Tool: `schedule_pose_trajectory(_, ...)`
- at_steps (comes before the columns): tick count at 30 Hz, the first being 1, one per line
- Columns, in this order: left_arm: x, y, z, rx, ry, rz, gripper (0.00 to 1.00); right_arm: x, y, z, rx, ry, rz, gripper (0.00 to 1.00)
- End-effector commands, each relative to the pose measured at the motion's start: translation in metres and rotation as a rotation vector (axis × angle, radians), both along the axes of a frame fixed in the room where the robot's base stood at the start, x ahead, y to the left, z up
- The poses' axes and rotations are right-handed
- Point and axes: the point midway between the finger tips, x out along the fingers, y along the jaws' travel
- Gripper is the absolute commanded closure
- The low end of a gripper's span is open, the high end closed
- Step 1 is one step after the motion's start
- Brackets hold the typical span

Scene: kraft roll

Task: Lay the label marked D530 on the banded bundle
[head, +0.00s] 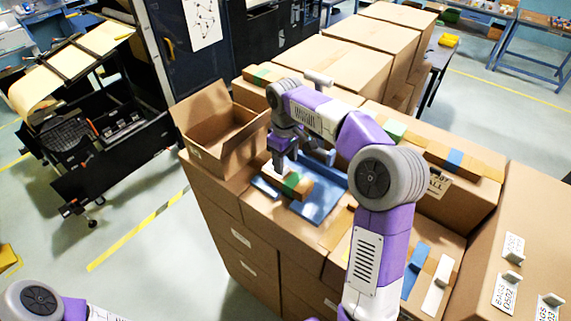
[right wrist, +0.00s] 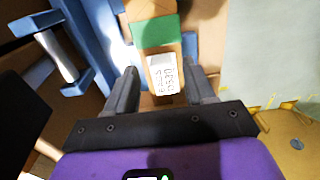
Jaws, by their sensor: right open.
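The label marked D530 (right wrist: 164,74) is white with black print and lies on a brown bundle with a green band (right wrist: 157,33). My right gripper (right wrist: 162,88) is open, one finger on each side of the bundle's end and the label, apart from both.
An open carton (head: 222,135) stands left of the right gripper. Large closed boxes (head: 335,65) stand behind. More white labels (head: 505,292) stand on the box at the right. A blue strip (head: 415,270) and a white one lie nearer me.

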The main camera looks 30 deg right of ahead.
Motion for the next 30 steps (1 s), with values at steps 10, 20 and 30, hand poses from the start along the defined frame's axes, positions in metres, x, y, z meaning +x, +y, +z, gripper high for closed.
schedule_pose_trajectory(10,0.000,0.000,0.011,0.000,0.000,0.000,1.00,0.001,0.001,0.076,0.001,-0.003,0.001,0.46)
schedule_pose_trajectory(20,0.000,0.000,0.014,0.000,0.000,0.000,1.00,0.000,0.000,0.098,0.000,0.000,0.000,0.46)
schedule_pose_trajectory(30,0.000,0.000,0.014,0.000,0.000,0.000,1.00,0.000,0.000,0.097,0.000,0.000,0.000,0.46)
